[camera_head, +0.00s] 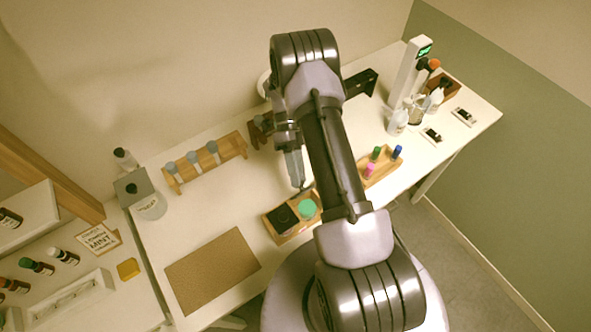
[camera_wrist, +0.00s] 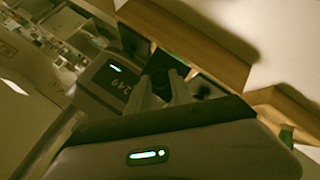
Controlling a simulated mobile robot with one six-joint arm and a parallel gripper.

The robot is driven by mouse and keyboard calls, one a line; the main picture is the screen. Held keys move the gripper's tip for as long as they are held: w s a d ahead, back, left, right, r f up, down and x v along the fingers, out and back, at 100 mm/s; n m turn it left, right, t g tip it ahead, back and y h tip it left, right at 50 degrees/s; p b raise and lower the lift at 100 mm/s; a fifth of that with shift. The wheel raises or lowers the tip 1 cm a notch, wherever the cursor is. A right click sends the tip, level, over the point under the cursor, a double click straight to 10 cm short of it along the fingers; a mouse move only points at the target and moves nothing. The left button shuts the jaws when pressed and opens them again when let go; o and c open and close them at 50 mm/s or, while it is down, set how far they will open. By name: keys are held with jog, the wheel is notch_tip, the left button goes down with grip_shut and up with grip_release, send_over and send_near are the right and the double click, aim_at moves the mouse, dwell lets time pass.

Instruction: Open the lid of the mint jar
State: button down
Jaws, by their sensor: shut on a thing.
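My gripper (camera_head: 297,184) reaches down over the wooden tray (camera_head: 289,238) in the head view. Its fingers (camera_wrist: 164,92) are close together in the wrist view and shut on a small dark thing (camera_wrist: 164,62); I cannot tell whether this is a jar lid. In the tray, a round green-topped thing (camera_head: 307,209) sits just below my fingertips, beside a black square (camera_head: 280,219). It may be the mint jar, but no label is readable and I cannot tell if it is covered. A card with the word MINT (camera_head: 99,239) lies at the left.
A wooden rack with several grey-topped tubes (camera_head: 192,158) stands behind left. A labelled white jar (camera_head: 151,207) is further left, and a brown mat (camera_head: 212,272) lies in front. A tray with coloured-capped bottles (camera_head: 370,170) is right of my arm. White bottles (camera_head: 397,122) stand beyond.

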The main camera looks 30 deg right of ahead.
jog(key=shift+w+f+g+b, duration=0.3)
jog(key=shift+w+g, duration=0.15)
jog(key=shift+g, duration=0.35)
jog(key=c, duration=1.1)
grip_release()
jog(key=v, duration=0.7)
jog(key=shift+w+r, duration=0.15)
jog(key=shift+w, duration=0.05)
jog(key=shift+c, duration=0.2)
